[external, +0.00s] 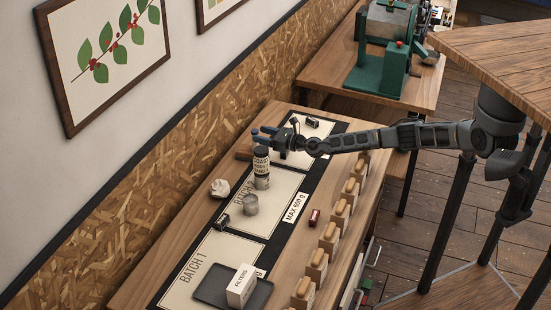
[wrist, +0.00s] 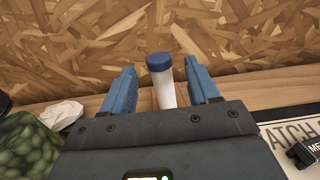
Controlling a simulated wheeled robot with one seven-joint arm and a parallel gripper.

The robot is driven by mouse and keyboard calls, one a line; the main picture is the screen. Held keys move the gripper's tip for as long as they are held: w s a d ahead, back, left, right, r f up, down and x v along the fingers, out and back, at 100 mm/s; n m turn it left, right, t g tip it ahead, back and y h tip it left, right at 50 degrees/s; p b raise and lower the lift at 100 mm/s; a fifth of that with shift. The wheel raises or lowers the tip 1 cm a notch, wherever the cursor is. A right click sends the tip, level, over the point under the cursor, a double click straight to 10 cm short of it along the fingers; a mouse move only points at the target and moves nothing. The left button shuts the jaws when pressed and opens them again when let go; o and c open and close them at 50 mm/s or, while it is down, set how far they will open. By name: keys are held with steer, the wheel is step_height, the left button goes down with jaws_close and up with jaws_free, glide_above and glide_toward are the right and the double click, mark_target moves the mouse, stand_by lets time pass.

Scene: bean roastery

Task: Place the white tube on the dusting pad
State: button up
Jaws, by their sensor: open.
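The white tube (wrist: 164,92) with a dark blue cap stands near the chipboard wall, seen in the wrist view. My gripper (wrist: 162,88) is open, with one blue finger on each side of the tube. The tube sits between the fingers, with a gap visible on both sides; its lower end is hidden by the gripper body. In the external view my gripper (external: 264,131) reaches over the far end of the bench towards the wall, and I cannot make out the tube clearly there. I cannot identify the dusting pad with certainty in either view.
A labelled canister (external: 262,168), a metal cup (external: 250,205) and a crumpled white item (external: 219,188) stand close by. A black tray (external: 212,288) with a filters box (external: 242,285) lies at the near end. Several wooden-topped blocks line the right edge.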

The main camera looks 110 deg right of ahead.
step_height(320, 180, up, 7)
steer(key=p, duration=0.4)
steer(key=shift+s+a+p, duration=0.4)
steer(key=shift+a, duration=0.05)
steer(key=shift+o, duration=0.2)
